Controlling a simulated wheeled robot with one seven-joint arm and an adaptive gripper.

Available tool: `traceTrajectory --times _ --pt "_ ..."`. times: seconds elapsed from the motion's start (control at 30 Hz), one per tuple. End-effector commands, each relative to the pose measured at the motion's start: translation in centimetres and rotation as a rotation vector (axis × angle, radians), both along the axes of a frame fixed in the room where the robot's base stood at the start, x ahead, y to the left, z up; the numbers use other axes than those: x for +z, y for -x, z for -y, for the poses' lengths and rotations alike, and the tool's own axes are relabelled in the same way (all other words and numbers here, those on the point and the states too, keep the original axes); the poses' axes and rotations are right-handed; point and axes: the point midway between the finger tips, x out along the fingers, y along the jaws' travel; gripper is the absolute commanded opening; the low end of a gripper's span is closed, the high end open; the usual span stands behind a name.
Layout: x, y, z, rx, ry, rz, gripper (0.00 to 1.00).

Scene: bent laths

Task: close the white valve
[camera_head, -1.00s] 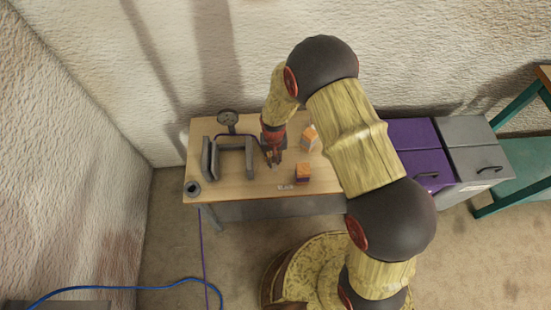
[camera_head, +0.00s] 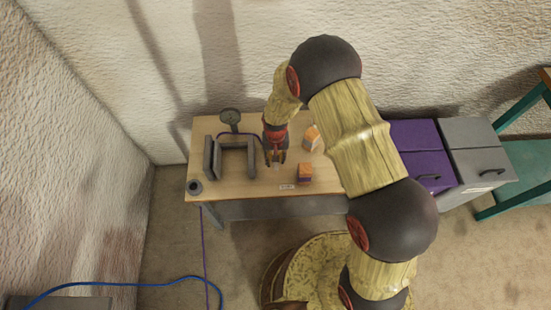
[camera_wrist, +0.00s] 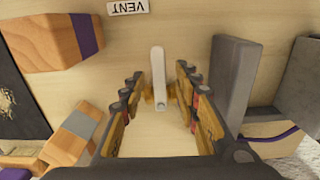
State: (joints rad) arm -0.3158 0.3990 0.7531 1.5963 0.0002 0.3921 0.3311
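The white valve shows in the wrist view as a white lever handle (camera_wrist: 158,62) pointing away from my gripper, with a brass-coloured part by its near end. My gripper (camera_wrist: 160,80) is open, one finger on each side of the lever, with gaps visible on both sides. In the head view my gripper (camera_head: 275,162) hangs over the middle of the wooden table (camera_head: 240,182), and the lever is too small to make out there. A "VENT" label (camera_wrist: 128,7) lies beyond the lever's far end.
A grey upright frame (camera_head: 232,143) stands left of my gripper, its near bar (camera_wrist: 232,75) close to the right finger. A gauge (camera_head: 230,116) stands behind it. A purple cabinet (camera_head: 418,147) adjoins the table.

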Motion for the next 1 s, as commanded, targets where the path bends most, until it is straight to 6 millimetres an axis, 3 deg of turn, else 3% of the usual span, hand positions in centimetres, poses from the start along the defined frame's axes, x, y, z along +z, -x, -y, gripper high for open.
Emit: traceTrajectory --times 0.23,0.37,0.8,1.0 --pt "0.1 0.0 0.0 0.0 0.0 0.0 0.32" --pt "1.2 -0.1 0.0 0.001 -0.001 0.002 0.32" --pt "9.5 -0.1 0.0 0.0 -0.001 0.002 0.32" --pt "11.6 0.0 0.0 0.0 0.0 0.0 0.32"
